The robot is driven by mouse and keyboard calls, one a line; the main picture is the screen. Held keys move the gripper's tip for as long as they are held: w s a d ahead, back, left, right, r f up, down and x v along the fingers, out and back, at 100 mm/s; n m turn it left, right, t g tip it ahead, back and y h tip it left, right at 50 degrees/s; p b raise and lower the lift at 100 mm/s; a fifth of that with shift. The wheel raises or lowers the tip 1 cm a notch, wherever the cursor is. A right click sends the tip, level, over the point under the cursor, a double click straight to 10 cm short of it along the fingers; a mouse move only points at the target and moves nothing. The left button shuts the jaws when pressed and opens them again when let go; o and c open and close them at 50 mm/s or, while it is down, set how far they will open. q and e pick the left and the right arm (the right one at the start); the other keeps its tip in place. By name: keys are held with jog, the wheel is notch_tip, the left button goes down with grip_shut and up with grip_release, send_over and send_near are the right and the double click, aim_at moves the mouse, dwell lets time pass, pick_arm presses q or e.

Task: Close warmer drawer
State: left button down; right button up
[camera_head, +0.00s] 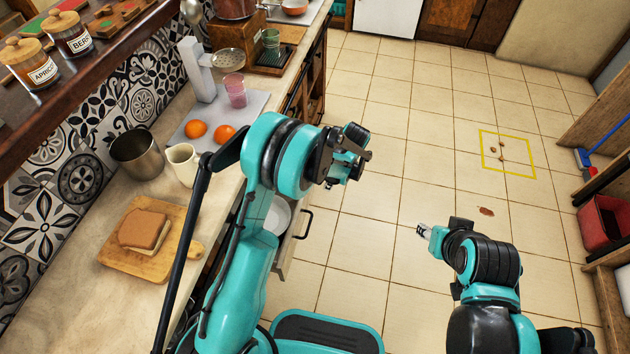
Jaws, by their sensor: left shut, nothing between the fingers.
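The warmer drawer (289,252) stands partly pulled out from under the counter, left of centre. Its dark handle (306,222) faces the open floor, and a white plate (279,216) lies inside. My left arm hides much of the drawer and the cabinet front. My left gripper (350,172) is shut and empty, above and beyond the drawer, over the floor, apart from the handle. My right gripper (423,231) is over the floor to the right, apart from the drawer; its finger opening is too small to tell.
The counter holds a sandwich on a wooden board (118,260), a metal pot (137,153), a cream mug (184,164) and oranges (196,129). The tiled floor (390,130) is mostly clear. A yellow square (508,153) marks debris. A red bin (604,222) stands far right.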

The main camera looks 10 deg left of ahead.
pick_arm(q)
jog(key=a+f+b, duration=0.5)
jog(key=a+f, duration=0.1)
jog(key=f, duration=0.2)
jog(key=shift+a+f, duration=0.15)
jog(key=shift+f, duration=0.25)
jog(key=shift+w, duration=0.1)
